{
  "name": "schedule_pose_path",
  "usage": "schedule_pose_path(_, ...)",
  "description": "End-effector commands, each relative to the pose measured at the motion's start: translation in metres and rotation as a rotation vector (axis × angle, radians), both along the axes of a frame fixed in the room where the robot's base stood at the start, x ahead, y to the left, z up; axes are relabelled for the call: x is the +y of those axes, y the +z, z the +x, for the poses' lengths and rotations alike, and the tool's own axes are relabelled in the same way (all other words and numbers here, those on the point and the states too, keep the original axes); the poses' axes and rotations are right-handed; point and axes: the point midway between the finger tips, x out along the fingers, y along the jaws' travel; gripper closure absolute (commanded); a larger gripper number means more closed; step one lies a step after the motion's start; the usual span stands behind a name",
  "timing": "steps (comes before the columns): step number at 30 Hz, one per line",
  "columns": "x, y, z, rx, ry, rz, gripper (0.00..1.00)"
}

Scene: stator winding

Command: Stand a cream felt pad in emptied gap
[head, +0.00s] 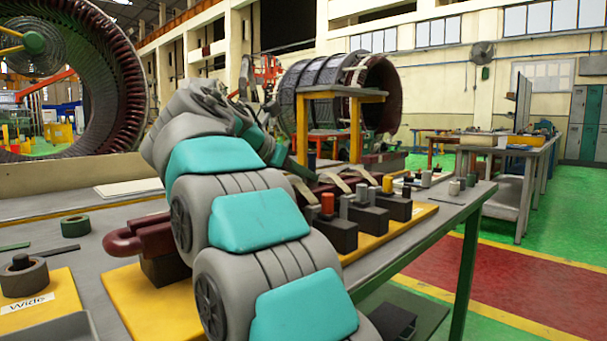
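My arm fills the middle of the head view and hides much of the bench. My gripper (300,170) seems to be at the arm's far end, small and dark, over the far part of the dark red coil (140,240). Its fingers are too small and too hidden to tell whether they are open or shut, or hold anything. Cream strips (335,181) lie across the coil near it; I cannot tell whether any is a felt pad. A row of black blocks (367,217) stands on a yellow board (415,218), with orange, grey and yellow pegs on top. No emptied gap is clearly visible.
The grey bench (480,190) has its right edge over a green and red floor. A green tape roll (75,226), a grey roll on a yellow plate marked "Wide" (40,301), and a white sheet (128,188) lie at left.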

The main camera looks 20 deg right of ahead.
Motion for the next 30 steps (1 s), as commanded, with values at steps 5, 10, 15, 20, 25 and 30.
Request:
schedule_pose_path(5,0.000,0.000,0.000,0.000,0.000,0.000,0.60)
schedule_pose_path(10,0.000,0.000,0.000,0.000,0.000,0.000,0.50)
schedule_pose_path(15,0.000,0.000,0.000,0.000,0.000,0.000,0.50)
schedule_pose_path(20,0.006,0.004,-0.002,0.000,0.000,0.000,0.50)
schedule_pose_path(25,0.023,0.015,-0.009,-0.002,0.000,0.000,0.50)
schedule_pose_path(30,0.046,0.028,-0.018,0.000,0.000,-0.001,0.50)
